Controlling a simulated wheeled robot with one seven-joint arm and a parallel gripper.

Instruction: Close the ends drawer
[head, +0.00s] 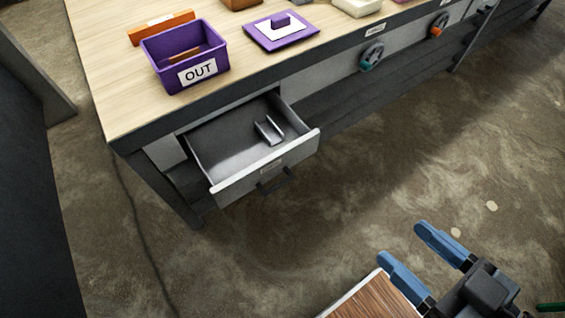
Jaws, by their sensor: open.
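A grey metal drawer (266,166) stands pulled out from under the left end of the workbench.
The wooden-topped workbench (118,75) holds a purple OUT bin (158,62) and a purple tray (262,37). Closed fronts with round teal (371,57) and orange (438,26) handles lie to the right. A wood-topped surface (372,300) sits beside my gripper. The floor before the drawer is clear.

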